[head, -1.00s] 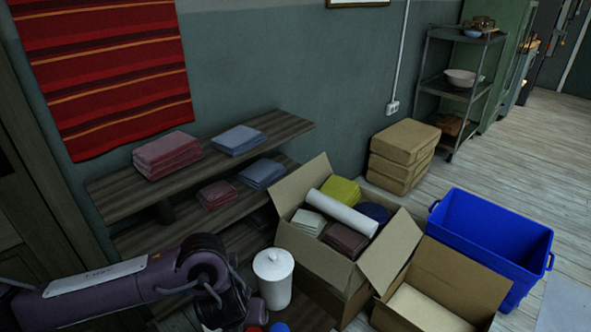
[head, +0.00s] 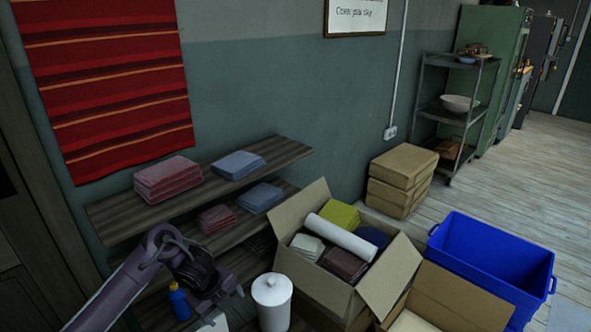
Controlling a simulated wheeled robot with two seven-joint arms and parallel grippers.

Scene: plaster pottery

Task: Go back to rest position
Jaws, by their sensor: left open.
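My left arm (head: 130,285) comes in from the lower left, bent at a dark joint in front of the shelves. My left gripper (head: 222,305) is at its end, low in the view, left of a white lidded canister (head: 272,301). It is open, and I see nothing held in it. Its fingertips are small and dark and hard to make out. My right gripper is not in view.
A blue bottle (head: 178,302) stands close beside my arm. Wooden shelves (head: 290,150) with folded cloths are behind it. An open cardboard box (head: 318,290) with cloths and a white roll is to the right, then a blue bin (head: 540,300). Floor (head: 530,165) is clear at the far right.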

